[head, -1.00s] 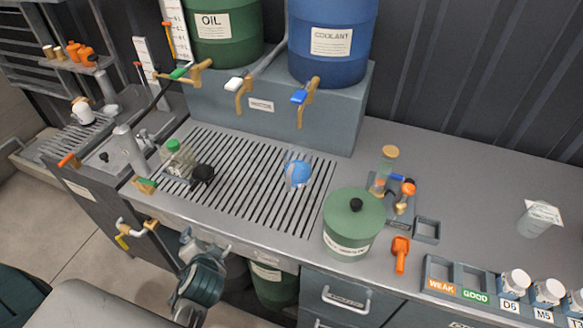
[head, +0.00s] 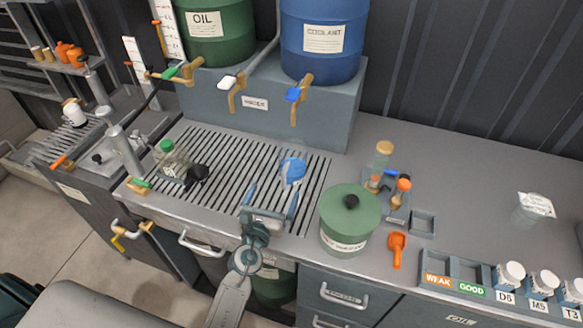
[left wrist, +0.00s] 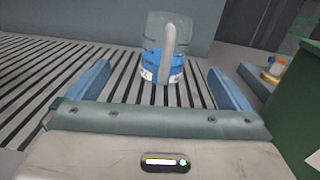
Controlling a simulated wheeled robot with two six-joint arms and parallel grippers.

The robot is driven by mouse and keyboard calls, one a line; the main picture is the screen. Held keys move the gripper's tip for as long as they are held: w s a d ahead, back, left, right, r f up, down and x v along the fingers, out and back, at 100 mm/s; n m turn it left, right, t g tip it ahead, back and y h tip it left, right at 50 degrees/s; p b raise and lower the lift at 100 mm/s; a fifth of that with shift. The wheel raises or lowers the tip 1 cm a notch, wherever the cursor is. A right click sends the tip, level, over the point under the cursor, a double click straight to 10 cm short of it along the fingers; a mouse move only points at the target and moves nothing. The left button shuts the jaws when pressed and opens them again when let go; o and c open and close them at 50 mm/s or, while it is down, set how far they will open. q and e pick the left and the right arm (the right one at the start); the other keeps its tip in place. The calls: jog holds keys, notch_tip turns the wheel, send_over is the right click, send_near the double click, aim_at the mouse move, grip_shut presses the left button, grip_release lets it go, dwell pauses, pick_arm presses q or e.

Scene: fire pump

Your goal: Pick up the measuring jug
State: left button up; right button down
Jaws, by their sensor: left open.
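The measuring jug (head: 292,171) is a clear, handled jug with blue liquid in it. It stands upright on the slotted drain grate, below the coolant tap. In the left wrist view the jug (left wrist: 176,58) is straight ahead, with its pale handle facing me. My left gripper (head: 271,199) is open and empty, on the near side of the jug and low over the grate's front part. In the left wrist view the jug is beyond the two blue fingers (left wrist: 160,84), apart from them. My right gripper is not in view.
A green lidded pot (head: 346,232) stands close on the right of my left gripper. A clear bottle with a green cap (head: 172,160) and a black knob-like item (head: 197,174) are on the grate's left. The coolant tap (head: 297,97) hangs above and behind the jug.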

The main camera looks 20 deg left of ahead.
aim_at(283, 183)
pick_arm(q)
jog(key=shift+w+d+f+m+h, duration=0.2)
jog(key=shift+w+d+m+h, duration=0.1)
jog(key=shift+d+m, duration=0.1)
jog(key=w, duration=0.5)
jog(key=shift+w+d+f+p, duration=0.1)
jog(key=shift+w+p, duration=0.2)
jog(key=shift+p, duration=0.1)
jog(key=w, duration=0.5)
jog(key=shift+s, duration=0.1)
jog(key=shift+c, duration=0.4)
jog(key=c, duration=0.4)
jog(key=shift+d, duration=0.1)
jog(key=c, duration=0.8)
notch_tip(283, 183, up, 9)
jog(key=p, duration=0.8)
jog(key=shift+f, duration=0.15)
jog(key=shift+r+p, duration=0.75)
